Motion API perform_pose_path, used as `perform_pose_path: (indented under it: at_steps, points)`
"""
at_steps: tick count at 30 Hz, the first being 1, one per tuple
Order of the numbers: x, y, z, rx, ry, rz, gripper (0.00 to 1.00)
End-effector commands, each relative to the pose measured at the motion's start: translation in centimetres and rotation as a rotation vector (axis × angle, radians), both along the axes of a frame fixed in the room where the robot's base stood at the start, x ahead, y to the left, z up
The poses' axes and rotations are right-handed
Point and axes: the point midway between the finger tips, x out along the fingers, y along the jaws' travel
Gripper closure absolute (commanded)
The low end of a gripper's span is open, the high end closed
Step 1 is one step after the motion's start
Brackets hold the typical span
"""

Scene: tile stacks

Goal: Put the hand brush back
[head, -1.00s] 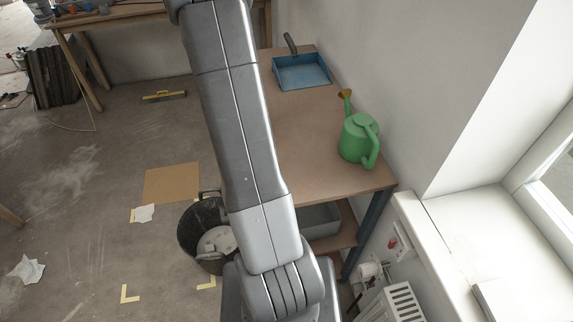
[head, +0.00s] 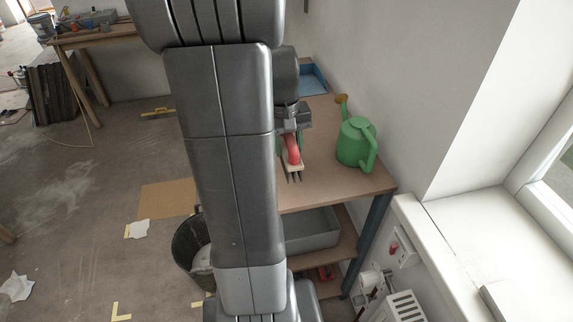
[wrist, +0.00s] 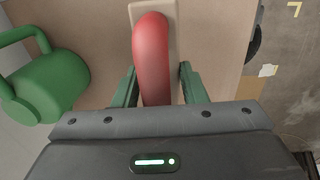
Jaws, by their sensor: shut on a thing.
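The hand brush has a red handle, a pale block and dark bristles. The pale block shows behind the handle. I cannot tell the exact gap between the bristles and the tabletop.
A green watering can (head: 356,143) stands on the table, right of the brush. A blue tray (head: 313,79) at the table's back is partly hidden by my arm. A grey bin (head: 312,230) sits on the shelf below. A dark bucket (head: 190,245) stands on the floor.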

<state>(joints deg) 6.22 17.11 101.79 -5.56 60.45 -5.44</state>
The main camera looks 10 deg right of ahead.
Motion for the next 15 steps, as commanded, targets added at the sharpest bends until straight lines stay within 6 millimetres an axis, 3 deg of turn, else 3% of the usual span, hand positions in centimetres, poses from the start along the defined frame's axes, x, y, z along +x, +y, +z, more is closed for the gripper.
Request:
perform_pose_path:
  at_steps: [12,15]
  points:
    - [0.0,0.0,-5.0,0.0,0.002,0.001,0.98]
    - [0.0,0.0,-5.3,0.0,-0.001,0.001,0.98]
